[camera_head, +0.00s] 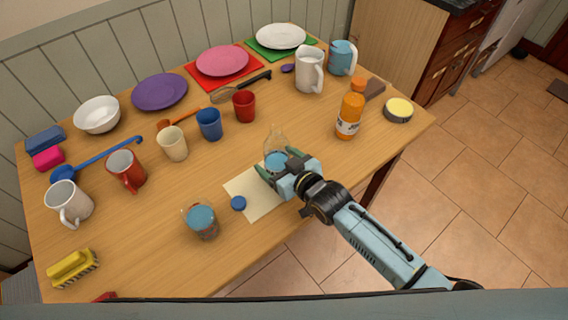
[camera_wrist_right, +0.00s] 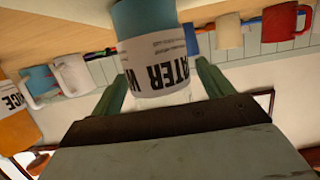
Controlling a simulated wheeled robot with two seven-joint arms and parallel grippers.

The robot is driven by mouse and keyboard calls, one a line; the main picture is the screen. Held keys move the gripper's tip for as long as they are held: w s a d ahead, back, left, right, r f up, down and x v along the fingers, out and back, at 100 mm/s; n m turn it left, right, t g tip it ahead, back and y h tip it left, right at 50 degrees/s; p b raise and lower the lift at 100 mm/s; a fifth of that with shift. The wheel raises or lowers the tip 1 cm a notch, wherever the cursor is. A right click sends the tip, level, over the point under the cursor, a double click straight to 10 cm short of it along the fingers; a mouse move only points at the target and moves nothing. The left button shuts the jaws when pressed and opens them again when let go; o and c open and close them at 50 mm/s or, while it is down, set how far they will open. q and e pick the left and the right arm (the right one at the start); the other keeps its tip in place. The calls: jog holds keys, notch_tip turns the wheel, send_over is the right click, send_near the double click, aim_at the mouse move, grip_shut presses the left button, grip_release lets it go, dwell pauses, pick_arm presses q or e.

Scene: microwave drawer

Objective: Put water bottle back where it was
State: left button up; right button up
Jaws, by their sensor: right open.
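The water bottle (camera_head: 276,156) is clear, with blue water inside, and stands upright on the table near the cream sheet (camera_head: 262,203). My right gripper (camera_head: 281,168) is at the bottle, with its fingers on either side of it. In the right wrist view the bottle's white label (camera_wrist_right: 160,75) lies between the two green fingers (camera_wrist_right: 160,90). The fingers are open, with a gap visible beside the bottle. A blue cap (camera_head: 238,203) lies on the sheet. A glass of blue water (camera_head: 201,220) stands left of the sheet. My left gripper is not in view.
An orange juice bottle (camera_head: 349,112) stands right of the water bottle, near a round yellow-topped tin (camera_head: 398,109). Several cups, including a blue cup (camera_head: 209,124) and a red cup (camera_head: 244,105), stand behind. A yellow brush (camera_head: 73,267) lies at front left. Bare table lies around the glass.

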jog(key=p+v, duration=0.2)
jog(key=v, duration=1)
jog(key=shift+r, duration=0.2)
